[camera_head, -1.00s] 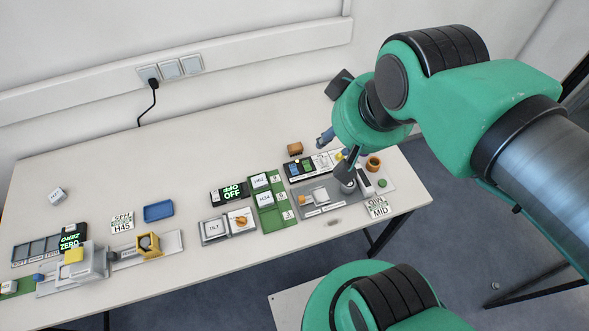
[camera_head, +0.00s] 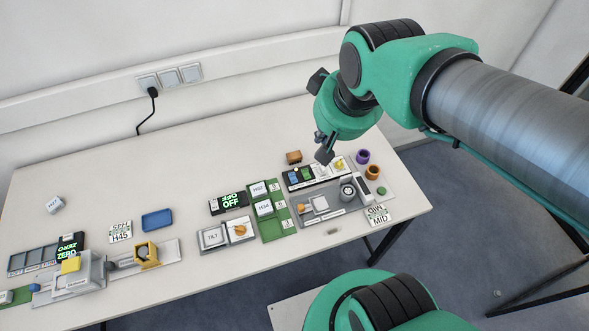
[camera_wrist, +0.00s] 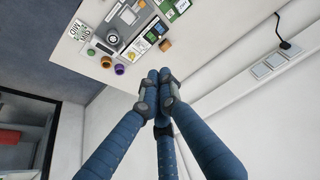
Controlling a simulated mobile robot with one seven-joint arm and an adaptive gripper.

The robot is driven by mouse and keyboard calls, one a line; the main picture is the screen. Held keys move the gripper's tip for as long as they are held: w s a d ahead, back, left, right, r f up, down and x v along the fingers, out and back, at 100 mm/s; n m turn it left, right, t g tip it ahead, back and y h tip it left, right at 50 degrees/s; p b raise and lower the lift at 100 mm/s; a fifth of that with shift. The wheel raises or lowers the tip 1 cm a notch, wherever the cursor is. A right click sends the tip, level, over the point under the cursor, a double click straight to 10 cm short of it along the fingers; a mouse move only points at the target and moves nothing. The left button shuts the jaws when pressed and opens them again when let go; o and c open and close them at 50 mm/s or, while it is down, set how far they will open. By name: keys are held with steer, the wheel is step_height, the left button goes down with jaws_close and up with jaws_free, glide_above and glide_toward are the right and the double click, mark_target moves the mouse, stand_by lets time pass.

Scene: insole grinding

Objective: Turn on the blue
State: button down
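A black panel strip (camera_head: 315,173) lies on the right part of the table. It bears a small blue block (camera_head: 294,176), a green one (camera_head: 307,172) and a yellow knob (camera_head: 339,164). Whether the blue one is on cannot be told. My gripper (camera_head: 325,155) hangs above the panel's back edge, apart from it as far as I can see. In the wrist view my gripper (camera_wrist: 160,85) has its blue fingers drawn together at the tips, with nothing visible between them. The panel shows small beyond the fingertips in that view.
A grey device (camera_head: 330,205) with a round dial (camera_head: 348,191) lies in front of the panel. Purple (camera_head: 362,156) and orange (camera_head: 373,172) cups stand right of it. A brown block (camera_head: 293,157) sits behind. A green board (camera_head: 270,228) lies to the left. The table's back is clear.

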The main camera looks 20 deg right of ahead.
steer(key=w+f+g, duration=0.2)
steer(key=w+f, duration=1)
steer(key=g+b, duration=0.1)
steer(key=b, duration=0.1)
glide_above(294, 172)
steer(key=s, duration=0.3)
step_height(294, 172, down, 14)
steer(key=shift+f, duration=0.15)
steer(key=shift+f, duration=0.15)
steer(key=f+b, duration=0.1)
steer(key=f, duration=0.3)
steer(key=w+f+b, duration=0.1)
steer(key=f, duration=0.4)
steer(key=w+f+b, duration=0.1)
steer(key=f, duration=0.3)
steer(key=shift+w+f, duration=0.15)
steer(key=shift+f, duration=0.05)
steer(key=shift+w+f+g+p, duration=0.3)
steer(key=shift+g+p, duration=0.3)
steer(key=shift+p, duration=0.4)
steer(key=shift+s, duration=0.1)
steer(key=shift+f, duration=0.1)
